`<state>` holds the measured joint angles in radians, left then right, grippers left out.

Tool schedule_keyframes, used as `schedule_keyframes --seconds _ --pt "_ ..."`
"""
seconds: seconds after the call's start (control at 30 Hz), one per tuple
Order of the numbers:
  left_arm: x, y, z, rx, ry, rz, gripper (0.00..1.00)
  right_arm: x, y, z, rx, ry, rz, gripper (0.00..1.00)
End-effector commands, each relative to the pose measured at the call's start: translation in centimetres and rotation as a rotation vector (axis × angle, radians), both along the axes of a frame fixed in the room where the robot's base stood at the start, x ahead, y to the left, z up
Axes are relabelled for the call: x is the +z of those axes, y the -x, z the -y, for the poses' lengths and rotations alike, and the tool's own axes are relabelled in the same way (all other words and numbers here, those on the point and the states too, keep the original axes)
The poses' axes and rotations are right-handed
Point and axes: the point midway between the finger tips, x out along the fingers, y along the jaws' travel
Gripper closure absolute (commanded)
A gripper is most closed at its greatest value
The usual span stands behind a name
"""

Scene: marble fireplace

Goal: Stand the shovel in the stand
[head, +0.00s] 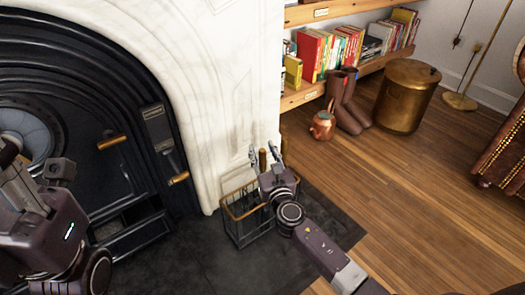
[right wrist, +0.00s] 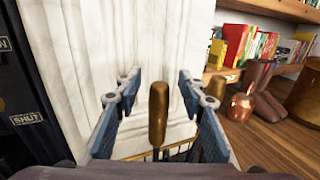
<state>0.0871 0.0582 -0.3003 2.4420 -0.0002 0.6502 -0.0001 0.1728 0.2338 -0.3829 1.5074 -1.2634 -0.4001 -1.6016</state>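The stand (head: 243,228) is a dark wire basket with a brass rim on the hearth, right of the fireplace. A golden-brown handle (right wrist: 158,115) stands upright between my right gripper's fingers, and its top also shows in the head view (head: 262,160). It may be the shovel's, but its lower end is hidden. My right gripper (head: 268,152) is open above the stand, with gaps beside the handle. My left arm (head: 45,225) is at the lower left; its finger state is unclear.
The black fireplace (head: 90,130) and white marble surround (head: 235,90) are close on the left. A copper jug (head: 323,126), brown boots (head: 348,103) and a brass bin (head: 405,97) stand beyond, by the bookshelf (head: 360,75). The wooden floor (head: 430,190) at right is clear.

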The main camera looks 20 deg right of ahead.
Motion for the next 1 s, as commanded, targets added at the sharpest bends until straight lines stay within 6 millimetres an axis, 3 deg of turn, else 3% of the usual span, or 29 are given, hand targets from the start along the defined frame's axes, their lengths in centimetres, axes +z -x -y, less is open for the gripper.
schedule_keyframes --seconds 0.33,0.7,1.0 --pt "0.0 0.0 0.0 0.0 0.0 -0.001 0.6 -0.3 1.3 0.0 0.0 0.001 -0.004 0.64" --pt "0.0 0.0 0.0 0.0 0.0 -0.001 0.6 -0.3 8.5 -0.4 0.001 0.0 -0.005 0.64" --pt "0.0 0.0 0.0 0.0 0.0 0.0 0.6 -0.1 11.8 -0.5 0.0 0.0 -0.001 0.64"
